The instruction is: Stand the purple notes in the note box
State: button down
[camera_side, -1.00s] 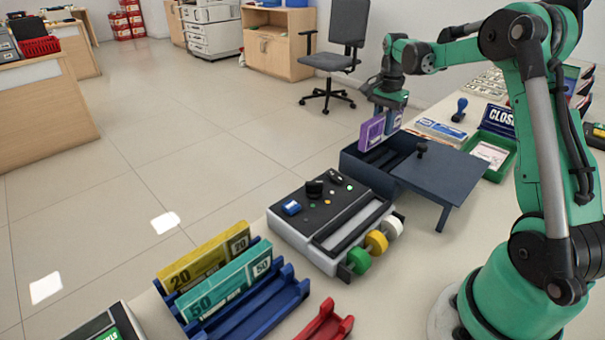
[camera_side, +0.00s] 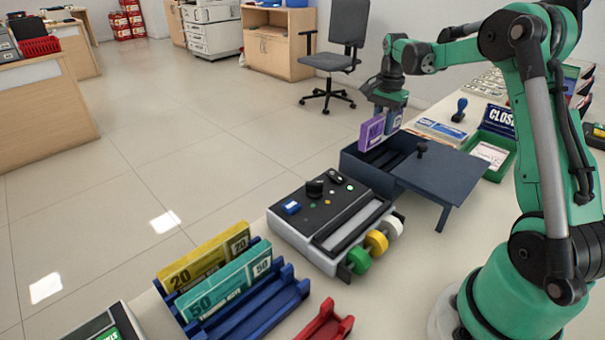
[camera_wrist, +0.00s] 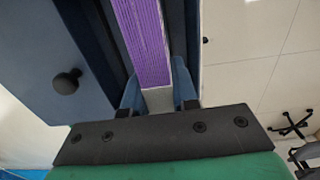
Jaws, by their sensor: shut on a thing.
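The purple notes (camera_side: 371,133) are an upright bundle over the open part of the dark blue note box (camera_side: 352,167). My gripper (camera_side: 389,120) is shut on the bundle at its right end. In the wrist view the purple notes (camera_wrist: 142,40) stand between the two blue fingers (camera_wrist: 157,88), with dark box walls beside them. The bundle's lower edge is near the box opening; I cannot tell whether it touches the box floor. The box lid (camera_side: 440,172) is slid aside to the right, and its black knob (camera_wrist: 66,82) shows in the wrist view.
A grey counting machine (camera_side: 330,222) stands in front of the box. A blue rack (camera_side: 262,315) holds yellow notes (camera_side: 205,262) and teal notes (camera_side: 228,283). A green tray (camera_side: 503,168) and a closed sign (camera_side: 497,120) stand to the right behind the lid.

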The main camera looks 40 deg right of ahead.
jog(key=shift+f, duration=0.15)
jog(key=shift+f, duration=3.45)
jog(key=c, duration=0.6)
grip_release()
jog(key=shift+r, duration=0.15)
jog(key=shift+r, duration=3.4)
